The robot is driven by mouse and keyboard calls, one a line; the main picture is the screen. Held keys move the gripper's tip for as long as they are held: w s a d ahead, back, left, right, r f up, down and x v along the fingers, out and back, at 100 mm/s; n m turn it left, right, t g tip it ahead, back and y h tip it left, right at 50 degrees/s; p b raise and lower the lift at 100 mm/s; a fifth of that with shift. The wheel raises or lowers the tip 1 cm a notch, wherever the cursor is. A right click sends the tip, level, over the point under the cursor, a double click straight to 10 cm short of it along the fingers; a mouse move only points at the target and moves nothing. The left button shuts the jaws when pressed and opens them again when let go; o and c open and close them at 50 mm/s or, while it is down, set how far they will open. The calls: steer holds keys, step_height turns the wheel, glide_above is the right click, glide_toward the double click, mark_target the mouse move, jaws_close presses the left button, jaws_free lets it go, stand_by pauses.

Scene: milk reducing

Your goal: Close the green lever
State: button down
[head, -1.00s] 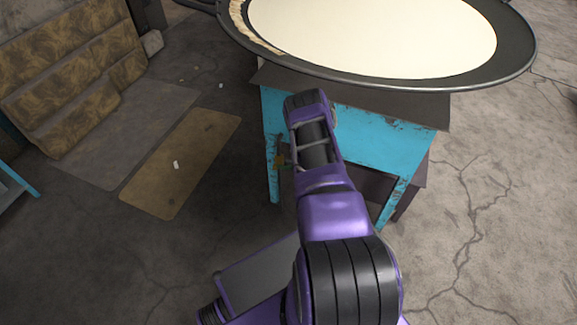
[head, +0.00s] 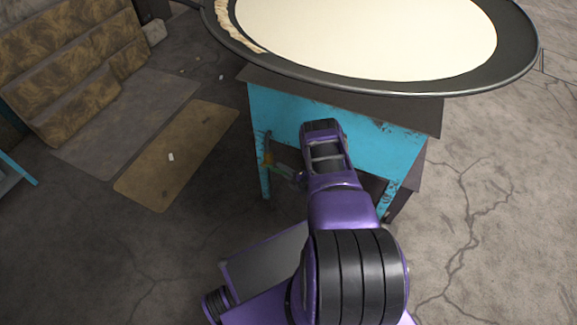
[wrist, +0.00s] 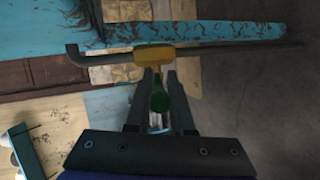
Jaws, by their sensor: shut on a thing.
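The green lever (wrist: 160,98) shows in the wrist view, pointing from the yellow valve body (wrist: 154,56) back toward my wrist. My gripper (wrist: 157,76) is shut on the lever, with one dark finger on each side of it. The valve sits on a dark pipe (wrist: 225,50) and the lever lies roughly square to this pipe. In the head view, the lever (head: 284,170) is small beside the left front leg of the blue stand. My gripper's fingers are hard to make out there.
The blue stand (head: 280,115) carries a wide dark pan (head: 520,60) of white liquid above my arm. Worn padded furniture (head: 60,60) stands at the left. The concrete floor (head: 480,220) at right is clear.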

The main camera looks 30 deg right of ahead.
steer(key=shift+f+t, duration=0.25)
steer(key=shift+t, duration=0.05)
steer(key=shift+w+f+t, duration=0.1)
steer(key=shift+f+t, duration=0.05)
steer(key=shift+t, duration=0.15)
stand_by(0.4)
steer(key=c, duration=0.8)
jaws_free()
steer(key=shift+y, duration=0.3)
